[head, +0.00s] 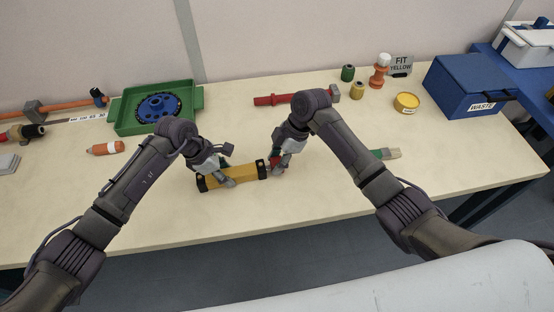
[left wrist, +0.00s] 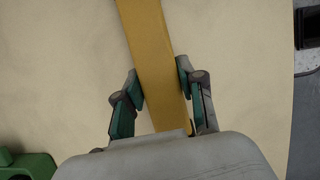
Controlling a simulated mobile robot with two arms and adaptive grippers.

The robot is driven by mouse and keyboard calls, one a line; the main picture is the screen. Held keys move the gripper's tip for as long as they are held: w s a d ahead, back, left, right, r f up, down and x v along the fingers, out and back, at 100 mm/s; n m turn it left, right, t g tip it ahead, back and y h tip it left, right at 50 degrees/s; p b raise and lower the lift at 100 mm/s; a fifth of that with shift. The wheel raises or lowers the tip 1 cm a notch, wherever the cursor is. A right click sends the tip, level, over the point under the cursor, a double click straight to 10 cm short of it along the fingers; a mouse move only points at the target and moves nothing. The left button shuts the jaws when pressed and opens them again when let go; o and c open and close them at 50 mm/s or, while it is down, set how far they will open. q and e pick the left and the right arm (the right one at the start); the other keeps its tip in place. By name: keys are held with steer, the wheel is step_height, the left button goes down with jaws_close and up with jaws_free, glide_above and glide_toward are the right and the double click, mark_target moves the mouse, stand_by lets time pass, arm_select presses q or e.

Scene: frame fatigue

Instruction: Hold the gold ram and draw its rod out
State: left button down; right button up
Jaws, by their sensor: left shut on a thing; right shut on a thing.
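The gold ram (head: 245,174) lies on the bench, a long gold body with black ends. My left gripper (head: 223,172) is shut around the body. In the left wrist view, the gold body (left wrist: 154,60) runs between the green-padded fingers of my left gripper (left wrist: 158,88). My right gripper (head: 274,165) is at the ram's right end, where the rod comes out, and is shut on it. The rod is mostly hidden by my right fingers, so how far it is out cannot be told.
A green tray (head: 190,97) with a blue disc (head: 158,107) stands back left. A red cylinder (head: 275,99) lies behind my right arm. An orange bottle (head: 104,148) lies left. A blue waste bin (head: 462,88) stands back right. The bench's front middle is clear.

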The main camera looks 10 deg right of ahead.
arm_select(q)
steer(key=shift+a+f, duration=0.1)
steer(key=shift+f, duration=0.1)
arm_select(e)
jaws_close()
steer(key=shift+d, duration=0.1)
arm_select(q)
steer(key=shift+a, duration=0.1)
arm_select(e)
steer(key=d, duration=0.6)
steer(key=w+d, duration=0.1)
steer(key=d, duration=0.2)
steer(key=shift+d, duration=0.3)
steer(key=o, duration=1.1)
jaws_free()
steer(key=shift+s, duration=0.1)
steer(key=shift+o, duration=0.2)
steer(key=shift+a, duration=0.1)
steer(key=shift+r, duration=0.1)
